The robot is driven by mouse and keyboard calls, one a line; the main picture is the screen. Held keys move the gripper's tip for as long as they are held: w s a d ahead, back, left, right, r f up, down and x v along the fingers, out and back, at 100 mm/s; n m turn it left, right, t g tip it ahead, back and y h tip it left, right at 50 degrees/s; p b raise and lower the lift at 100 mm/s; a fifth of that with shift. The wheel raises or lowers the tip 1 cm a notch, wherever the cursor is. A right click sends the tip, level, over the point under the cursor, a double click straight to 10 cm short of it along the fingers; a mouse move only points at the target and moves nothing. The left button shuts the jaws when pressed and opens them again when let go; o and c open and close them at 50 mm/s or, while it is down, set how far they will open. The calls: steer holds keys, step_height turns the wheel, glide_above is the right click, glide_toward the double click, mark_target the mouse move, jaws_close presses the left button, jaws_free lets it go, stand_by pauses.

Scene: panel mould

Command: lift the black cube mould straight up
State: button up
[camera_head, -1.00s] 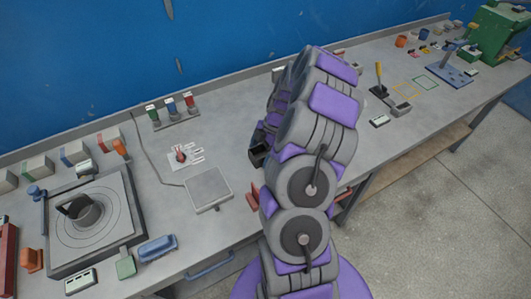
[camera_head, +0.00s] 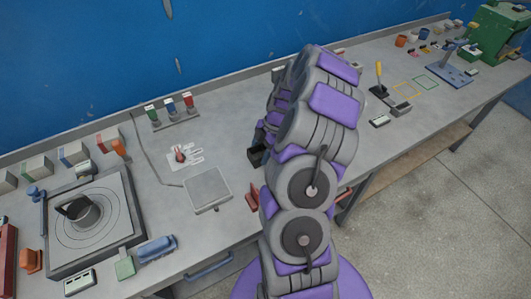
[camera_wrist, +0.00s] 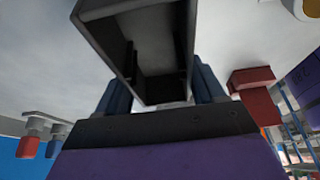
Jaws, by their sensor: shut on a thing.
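The black cube mould (camera_head: 254,156) shows in the head view just left of my arm, partly hidden by it. In the wrist view the mould (camera_wrist: 165,55) fills the upper middle, and I look into its hollow, dark inside with a grey rim. My gripper (camera_wrist: 161,88) is shut on the mould, with one blue finger against each side. In the head view my arm hides most of the gripper. I cannot tell the exact gap between the mould and the bench.
The grey bench (camera_head: 235,225) runs below a blue wall. A square scale-like plate (camera_head: 208,189) lies left of the mould, and a red block (camera_head: 252,197) sits near the front edge. A rack with coloured handles (camera_head: 173,110) stands behind.

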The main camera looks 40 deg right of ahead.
step_height(320, 180, up, 7)
stand_by(1.7)
